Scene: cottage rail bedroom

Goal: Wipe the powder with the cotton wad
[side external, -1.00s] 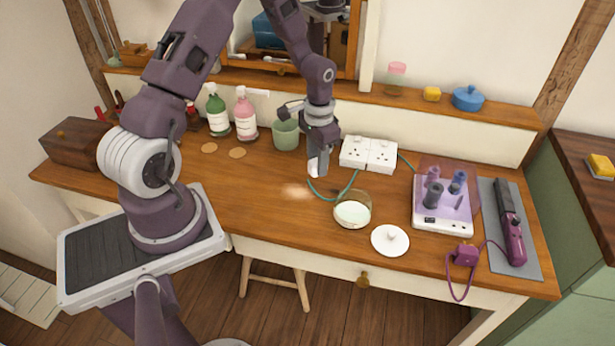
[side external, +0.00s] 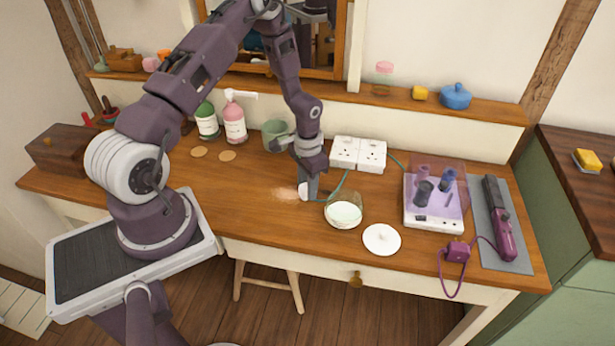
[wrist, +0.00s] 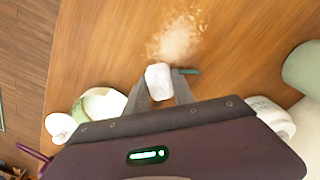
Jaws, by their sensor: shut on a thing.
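The powder (side external: 287,194) is a pale, scattered patch on the wooden table; it also shows in the wrist view (wrist: 178,38), just beyond my fingertips. My gripper (side external: 306,190) is low over the table at the right edge of the powder. It is shut on the white cotton wad (wrist: 158,81), which sits between the fingertips in the wrist view. In the side view the wad is a small white spot (side external: 303,192) at the fingertips, close to or touching the tabletop; I cannot tell which.
A glass jar with white contents (side external: 344,212) stands just right of my gripper, its white lid (side external: 381,240) beside it. White sockets (side external: 358,153) and a green cup (side external: 275,135) stand behind. A heated-roller set (side external: 433,203) is at right.

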